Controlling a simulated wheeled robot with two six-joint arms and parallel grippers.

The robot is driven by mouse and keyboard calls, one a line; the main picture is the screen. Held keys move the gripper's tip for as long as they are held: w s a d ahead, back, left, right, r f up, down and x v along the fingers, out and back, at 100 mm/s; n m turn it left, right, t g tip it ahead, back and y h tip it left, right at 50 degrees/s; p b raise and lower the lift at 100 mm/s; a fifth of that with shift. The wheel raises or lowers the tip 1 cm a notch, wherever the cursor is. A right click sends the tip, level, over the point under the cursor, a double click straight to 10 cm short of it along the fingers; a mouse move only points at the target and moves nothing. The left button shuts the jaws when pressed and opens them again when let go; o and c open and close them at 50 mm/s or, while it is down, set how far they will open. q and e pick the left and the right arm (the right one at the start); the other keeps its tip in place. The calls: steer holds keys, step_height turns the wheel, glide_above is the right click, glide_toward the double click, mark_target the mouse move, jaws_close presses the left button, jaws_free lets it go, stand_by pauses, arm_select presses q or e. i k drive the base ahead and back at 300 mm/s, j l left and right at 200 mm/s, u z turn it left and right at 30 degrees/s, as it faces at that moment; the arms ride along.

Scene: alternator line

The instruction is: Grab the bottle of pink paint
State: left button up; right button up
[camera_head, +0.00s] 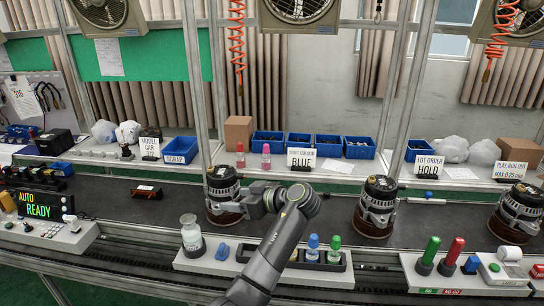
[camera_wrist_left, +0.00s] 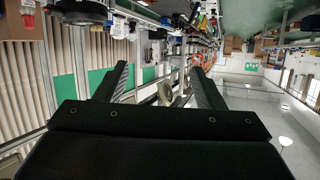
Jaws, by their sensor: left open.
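My left arm reaches up from the bottom and bends left over the bench. Its gripper (camera_head: 256,196) is near an alternator (camera_head: 222,192), in front of and below the pink bottles and apart from them. In the left wrist view the two fingers (camera_wrist_left: 160,76) are spread with nothing between them. My right gripper is not in view.
A black rack (camera_head: 292,262) holds a blue bottle (camera_head: 312,247) and a green bottle (camera_head: 334,248). A clear flask (camera_head: 191,236) stands to its left. More alternators (camera_head: 377,205) sit along the dark conveyor. Blue bins (camera_head: 268,143) and a cardboard box (camera_head: 238,131) are behind the pink bottles.

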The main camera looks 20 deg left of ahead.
mark_target(266, 158)
steer(key=i, duration=1.6)
